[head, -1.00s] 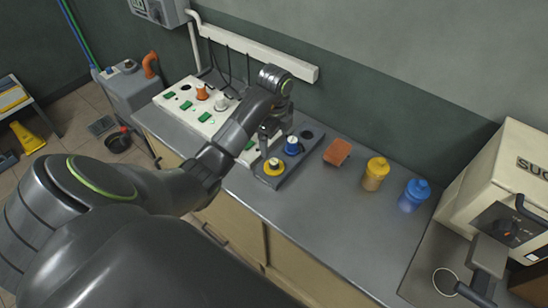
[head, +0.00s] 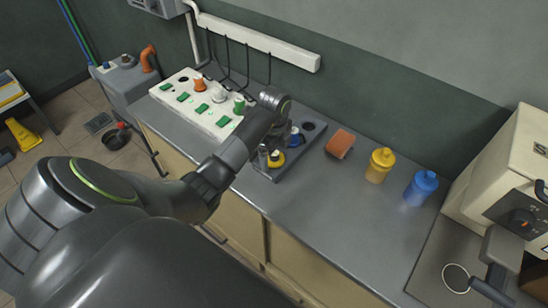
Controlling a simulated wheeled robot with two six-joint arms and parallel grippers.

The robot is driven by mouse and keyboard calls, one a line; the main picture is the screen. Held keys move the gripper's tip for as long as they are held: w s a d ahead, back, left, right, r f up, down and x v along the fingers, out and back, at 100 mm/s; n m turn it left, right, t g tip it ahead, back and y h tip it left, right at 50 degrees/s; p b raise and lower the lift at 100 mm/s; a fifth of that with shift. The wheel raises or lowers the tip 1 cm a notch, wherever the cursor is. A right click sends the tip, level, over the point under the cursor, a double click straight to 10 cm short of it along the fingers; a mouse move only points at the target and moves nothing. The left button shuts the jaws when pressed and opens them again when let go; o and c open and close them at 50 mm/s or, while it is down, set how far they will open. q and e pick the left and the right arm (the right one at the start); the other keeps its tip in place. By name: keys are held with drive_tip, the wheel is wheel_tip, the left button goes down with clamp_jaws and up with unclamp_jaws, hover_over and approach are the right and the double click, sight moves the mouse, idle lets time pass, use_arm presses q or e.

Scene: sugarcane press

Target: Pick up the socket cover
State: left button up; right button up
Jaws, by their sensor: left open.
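A dark tray (head: 303,146) on the grey counter holds a yellow round piece (head: 277,160) and a blue round piece (head: 297,140); I cannot tell for certain which is the socket cover. A dark round hole shows empty at the tray's back end. My left gripper (head: 268,155) is open and points down at the yellow piece's left side. Its fingers and wrist hide part of both pieces, and I cannot tell whether it touches the yellow one.
A white socket panel (head: 188,108) with orange, white and green plugs and hanging black cords lies left of the tray. An orange-brown block (head: 340,144), yellow jar (head: 379,165) and blue jar (head: 420,188) stand right. The counter's front middle is clear.

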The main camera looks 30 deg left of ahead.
use_arm(q)
drive_tip(key=shift+f, duration=0.3)
drive_tip(key=c, duration=1.1)
drive_tip(key=shift+o, duration=0.2)
drive_tip(key=shift+r, duration=0.1)
